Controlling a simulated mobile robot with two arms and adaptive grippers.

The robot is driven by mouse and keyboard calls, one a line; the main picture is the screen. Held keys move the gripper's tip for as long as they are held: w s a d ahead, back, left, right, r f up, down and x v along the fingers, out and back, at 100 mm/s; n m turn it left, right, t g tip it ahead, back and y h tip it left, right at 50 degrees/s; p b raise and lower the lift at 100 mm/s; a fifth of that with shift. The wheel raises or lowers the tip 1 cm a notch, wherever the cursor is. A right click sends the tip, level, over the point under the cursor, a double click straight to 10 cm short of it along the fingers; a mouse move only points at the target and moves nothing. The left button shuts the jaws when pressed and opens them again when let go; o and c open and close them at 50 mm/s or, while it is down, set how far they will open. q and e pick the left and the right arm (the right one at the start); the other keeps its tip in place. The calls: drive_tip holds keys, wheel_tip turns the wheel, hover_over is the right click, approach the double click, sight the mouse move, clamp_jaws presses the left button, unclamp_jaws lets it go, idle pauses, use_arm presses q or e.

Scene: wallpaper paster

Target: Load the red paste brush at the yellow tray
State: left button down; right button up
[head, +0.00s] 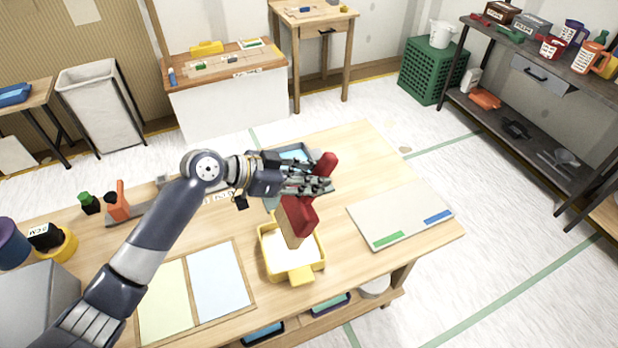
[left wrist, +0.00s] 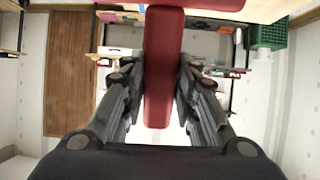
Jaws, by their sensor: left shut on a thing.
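The red paste brush (head: 299,214) is held in my left gripper (head: 318,184), with its pale bristles (head: 290,228) pointing down. The brush is over the yellow tray (head: 266,267), which holds white paste (head: 290,251). I cannot tell whether the bristle tips touch the paste. In the left wrist view the brush's red handle (left wrist: 161,90) runs between the two fingers of my left gripper (left wrist: 161,75). My right gripper is not in view.
A board with pale green and blue sheets (head: 217,280) lies left of the tray. A grey board with green and blue strips (head: 403,216) lies to the right. A blue tray (head: 294,151) sits behind the gripper. An orange-handled tool (head: 119,203) stands at the table's left.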

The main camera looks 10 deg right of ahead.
sight(311, 199)
use_arm(q)
drive_tip(key=shift+f+b, duration=2.6)
drive_tip(key=shift+f, duration=0.85)
drive_tip(key=shift+f, duration=0.1)
drive_tip(key=shift+f, duration=1.35)
drive_tip(key=shift+r, duration=4)
wheel_tip(311, 199, up, 4)
drive_tip(key=shift+r, duration=0.1)
